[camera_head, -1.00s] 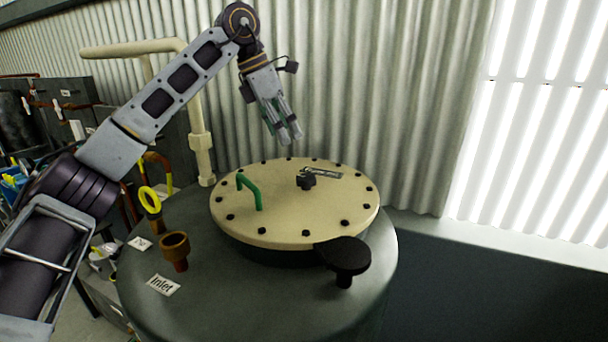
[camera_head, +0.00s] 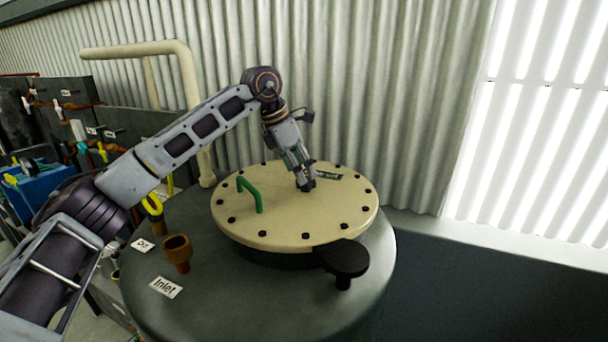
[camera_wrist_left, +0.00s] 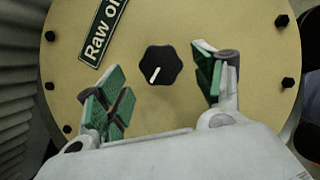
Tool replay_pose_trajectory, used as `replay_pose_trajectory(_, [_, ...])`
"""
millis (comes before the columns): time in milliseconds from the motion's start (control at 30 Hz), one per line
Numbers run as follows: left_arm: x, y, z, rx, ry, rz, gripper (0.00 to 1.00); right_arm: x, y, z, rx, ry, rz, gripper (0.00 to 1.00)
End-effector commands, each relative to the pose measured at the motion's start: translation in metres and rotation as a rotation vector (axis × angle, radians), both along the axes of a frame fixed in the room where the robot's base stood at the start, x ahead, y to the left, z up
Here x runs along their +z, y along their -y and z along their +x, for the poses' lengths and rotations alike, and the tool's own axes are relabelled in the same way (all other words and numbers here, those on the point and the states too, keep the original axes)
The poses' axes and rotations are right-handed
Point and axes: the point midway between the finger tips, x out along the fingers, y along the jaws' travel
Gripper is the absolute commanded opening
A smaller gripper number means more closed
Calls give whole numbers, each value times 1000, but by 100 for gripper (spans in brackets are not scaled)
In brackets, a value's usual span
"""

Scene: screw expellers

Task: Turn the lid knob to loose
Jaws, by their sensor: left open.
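The lid knob (camera_wrist_left: 160,66) is a black lobed knob with a white pointer line, on the cream round lid (camera_head: 290,225). In the left wrist view its white line points toward the lower left of the picture. My left gripper (camera_head: 305,186) is over the knob in the head view and mostly hides it. In the left wrist view the left gripper (camera_wrist_left: 160,90) is open, its green-padded fingers on either side of the knob and apart from it. A "Raw oil" label (camera_wrist_left: 103,30) lies beside the knob. My right gripper is not in view.
A green handle (camera_head: 250,192) stands on the lid, left of the knob. Black bolts ring the lid edge. A black round plate (camera_head: 345,257) sticks out at the front right. A brown inlet cup (camera_head: 177,250) stands at the left. A corrugated wall (camera_head: 390,100) is close behind.

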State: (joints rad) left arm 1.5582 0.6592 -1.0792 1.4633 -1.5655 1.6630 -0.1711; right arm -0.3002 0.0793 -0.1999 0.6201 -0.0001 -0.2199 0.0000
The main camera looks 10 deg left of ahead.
Motion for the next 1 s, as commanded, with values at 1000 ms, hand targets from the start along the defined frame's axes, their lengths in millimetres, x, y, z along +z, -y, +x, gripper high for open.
replay_pose_trajectory(1000, [-29,10,7,0,0,0,28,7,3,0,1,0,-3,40])
